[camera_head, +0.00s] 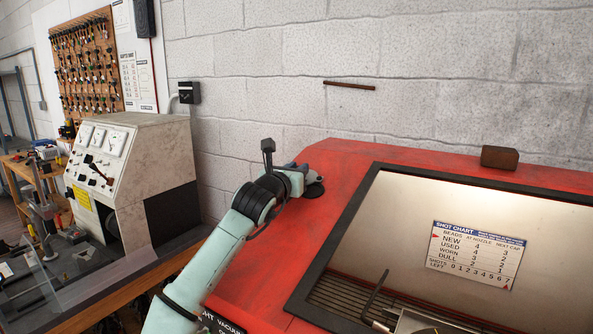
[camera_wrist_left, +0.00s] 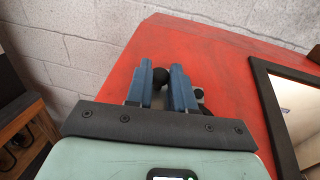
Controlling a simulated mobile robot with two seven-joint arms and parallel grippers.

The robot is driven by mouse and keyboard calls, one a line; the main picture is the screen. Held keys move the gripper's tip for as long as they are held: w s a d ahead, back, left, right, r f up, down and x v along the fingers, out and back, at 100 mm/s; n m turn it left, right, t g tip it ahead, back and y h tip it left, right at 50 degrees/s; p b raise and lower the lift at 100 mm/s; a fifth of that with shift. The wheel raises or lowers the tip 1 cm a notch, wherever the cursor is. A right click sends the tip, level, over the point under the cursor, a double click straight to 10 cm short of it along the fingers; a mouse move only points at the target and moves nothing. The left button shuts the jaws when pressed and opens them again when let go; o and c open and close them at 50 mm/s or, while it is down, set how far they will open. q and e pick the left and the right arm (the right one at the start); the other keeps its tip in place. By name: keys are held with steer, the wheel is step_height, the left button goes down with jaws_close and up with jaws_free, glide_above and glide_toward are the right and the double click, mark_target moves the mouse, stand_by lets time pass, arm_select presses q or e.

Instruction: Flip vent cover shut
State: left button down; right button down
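My left gripper (camera_head: 310,174) is low over the red cabinet's top, near its back left corner. In the left wrist view its two blue fingers (camera_wrist_left: 161,75) stand apart. A black round knob (camera_wrist_left: 160,78) shows in the gap, close to the left finger; I cannot tell whether they touch. A dark round piece (camera_head: 316,190) lies on the cabinet top beside the gripper in the head view, probably part of the vent. The vent cover itself is mostly hidden by the gripper, and I cannot tell its angle. My right gripper is out of view.
The red cabinet (camera_head: 262,270) has a black-framed window (camera_head: 365,215) with a shot chart (camera_head: 475,255) behind it. A brown block (camera_head: 499,157) sits at the back right. A block wall stands close behind. A grey test bench (camera_head: 150,150) stands left.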

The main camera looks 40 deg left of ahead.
arm_select(q)
steer(key=shift+s, duration=0.1)
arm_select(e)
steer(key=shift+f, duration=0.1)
